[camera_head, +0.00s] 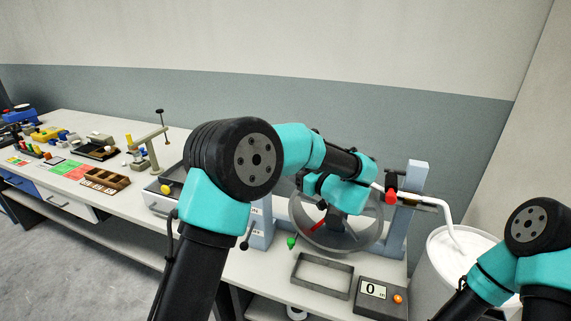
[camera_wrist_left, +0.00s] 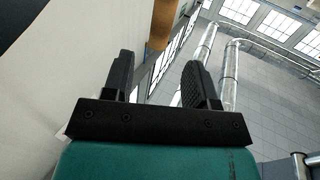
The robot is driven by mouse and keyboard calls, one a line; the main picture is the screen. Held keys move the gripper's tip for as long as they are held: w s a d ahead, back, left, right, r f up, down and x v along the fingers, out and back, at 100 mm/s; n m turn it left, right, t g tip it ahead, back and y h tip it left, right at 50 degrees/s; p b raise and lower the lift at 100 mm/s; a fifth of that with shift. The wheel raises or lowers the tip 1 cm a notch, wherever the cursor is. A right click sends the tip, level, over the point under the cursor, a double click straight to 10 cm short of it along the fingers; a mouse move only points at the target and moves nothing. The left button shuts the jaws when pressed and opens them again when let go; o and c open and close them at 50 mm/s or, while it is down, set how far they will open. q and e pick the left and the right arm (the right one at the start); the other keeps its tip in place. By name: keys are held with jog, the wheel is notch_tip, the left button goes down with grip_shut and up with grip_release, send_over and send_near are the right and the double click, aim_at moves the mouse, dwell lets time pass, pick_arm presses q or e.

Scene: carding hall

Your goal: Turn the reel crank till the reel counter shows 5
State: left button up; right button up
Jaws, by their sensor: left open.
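The reel (camera_head: 300,222), a grey ring-shaped wheel with a red bar inside, stands between blue-grey posts. A pale bent rod (camera_head: 441,204), seemingly the crank, comes out on the right past a red knob (camera_head: 391,197). The reel counter (camera_head: 373,290) shows 0.
A white drum (camera_head: 438,262) stands right of the bench near my right arm. An empty grey frame (camera_head: 322,275) lies in front of the reel, left of the counter. A wooden tray (camera_head: 106,180) and several small items cover the bench at left. The wall is close behind.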

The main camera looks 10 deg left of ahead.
pick_arm(q)
jog(key=v, duration=0.7)
jog(key=shift+d, duration=0.25)
jog(key=shift+s, duration=0.15)
jog(key=shift+c, duration=0.4)
